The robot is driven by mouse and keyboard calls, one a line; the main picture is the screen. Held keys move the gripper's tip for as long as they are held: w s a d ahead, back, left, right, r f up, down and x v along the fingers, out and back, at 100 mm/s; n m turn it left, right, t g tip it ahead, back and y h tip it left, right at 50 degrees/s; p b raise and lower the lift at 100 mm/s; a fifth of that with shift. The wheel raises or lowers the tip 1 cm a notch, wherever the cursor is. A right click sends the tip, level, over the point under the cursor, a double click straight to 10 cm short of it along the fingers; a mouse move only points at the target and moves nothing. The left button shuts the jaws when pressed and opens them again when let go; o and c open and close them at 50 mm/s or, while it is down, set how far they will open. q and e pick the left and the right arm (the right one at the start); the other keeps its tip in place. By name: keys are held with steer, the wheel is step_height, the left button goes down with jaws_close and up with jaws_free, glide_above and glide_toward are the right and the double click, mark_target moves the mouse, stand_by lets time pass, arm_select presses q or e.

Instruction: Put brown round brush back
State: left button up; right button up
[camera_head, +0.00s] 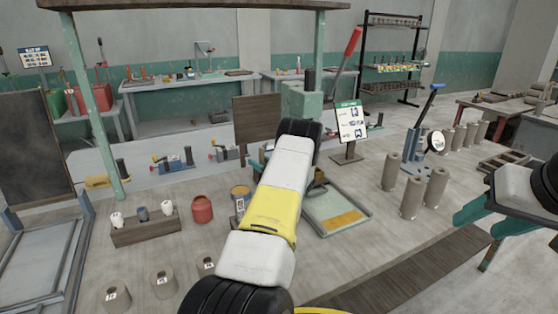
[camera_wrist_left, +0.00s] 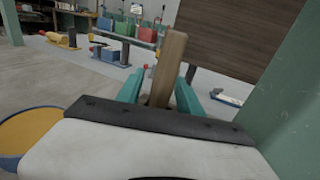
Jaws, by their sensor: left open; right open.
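In the left wrist view, a brown wooden handle (camera_wrist_left: 168,55) stands slightly tilted between the two teal fingers of my left gripper (camera_wrist_left: 160,90). The fingers are apart, one on each side of it. Its lower end is hidden by the gripper body, so I cannot tell whether it is the brown round brush. No brush is clearly identifiable there. My right gripper (camera_head: 468,243) is at the right edge of the head view, teal fingers open and empty.
Grey cylinders (camera_head: 411,197) stand further right. A brown board (camera_wrist_left: 240,40) is close behind the handle.

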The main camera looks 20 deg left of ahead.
arm_select(q)
steer(key=v, duration=1.1)
steer(key=shift+d, duration=0.15)
